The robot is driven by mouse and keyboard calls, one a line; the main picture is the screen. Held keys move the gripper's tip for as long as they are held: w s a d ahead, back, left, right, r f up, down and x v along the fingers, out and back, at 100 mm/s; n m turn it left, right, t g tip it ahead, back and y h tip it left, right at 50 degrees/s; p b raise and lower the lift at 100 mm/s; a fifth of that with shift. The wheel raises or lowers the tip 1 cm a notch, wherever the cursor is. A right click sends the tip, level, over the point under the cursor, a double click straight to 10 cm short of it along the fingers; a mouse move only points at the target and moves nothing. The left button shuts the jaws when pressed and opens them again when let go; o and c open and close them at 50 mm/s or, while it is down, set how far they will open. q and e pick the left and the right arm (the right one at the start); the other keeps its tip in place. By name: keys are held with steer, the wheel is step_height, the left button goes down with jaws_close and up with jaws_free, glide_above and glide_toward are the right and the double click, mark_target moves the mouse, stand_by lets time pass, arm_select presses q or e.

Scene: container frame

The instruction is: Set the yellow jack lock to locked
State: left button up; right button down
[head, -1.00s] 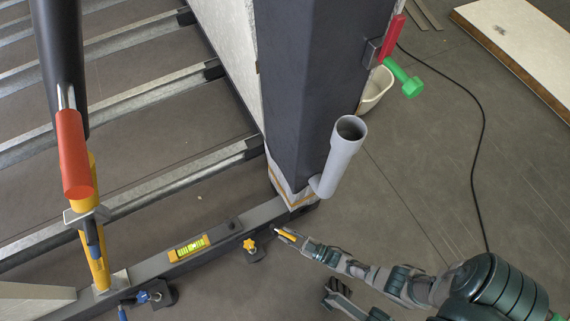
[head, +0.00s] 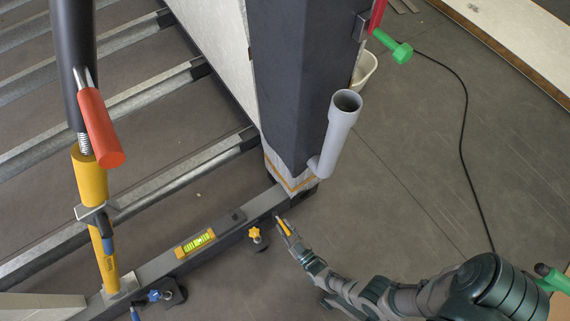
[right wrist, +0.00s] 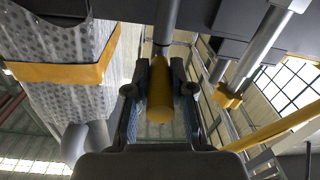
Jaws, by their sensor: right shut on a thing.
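A yellow cylindrical handle (head: 284,228), apparently the jack lock's lever, shows at the right end of the grey beam. In the right wrist view the handle (right wrist: 161,90) sits between the two dark fingers, with a metal rod at its far end. My right gripper (head: 283,226) is shut on it, low beside the beam near the dark post. Where the rod attaches is hidden in the head view. A yellow star knob (head: 255,235) sits on the beam's near side, left of the gripper. My left gripper is not in view.
The grey beam (head: 158,262) carries a yellow spirit level (head: 196,241). A yellow jack tube (head: 89,180) with a red handle (head: 100,130) stands at left. The dark post (head: 300,85) and grey pipe (head: 338,135) rise behind the gripper. Open floor lies to the right.

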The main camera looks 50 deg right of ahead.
steer(key=shift+w+a+r, duration=0.1)
steer(key=shift+w+a, duration=0.05)
steer(key=c, duration=1)
jaws_free()
